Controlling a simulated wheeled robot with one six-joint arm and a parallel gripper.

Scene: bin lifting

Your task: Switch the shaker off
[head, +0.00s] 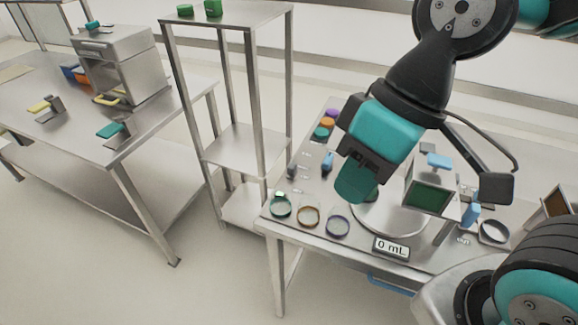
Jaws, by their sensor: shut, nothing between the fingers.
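My gripper (357,187) is shut and empty, pointing down over the table on the right. It hangs above the left side of a round pale plate (385,222) and hides part of it. A metal box with a dark green panel (430,197) and a light blue part on top (438,160) stands right of my gripper, apart from it in the picture. I cannot tell for sure which of these is the shaker, and no switch is clearly readable.
A small display (391,249) reading "0 mL" sits at the table's front edge. A tall metal rack (228,150) and another table (60,125) stand left, with open floor between.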

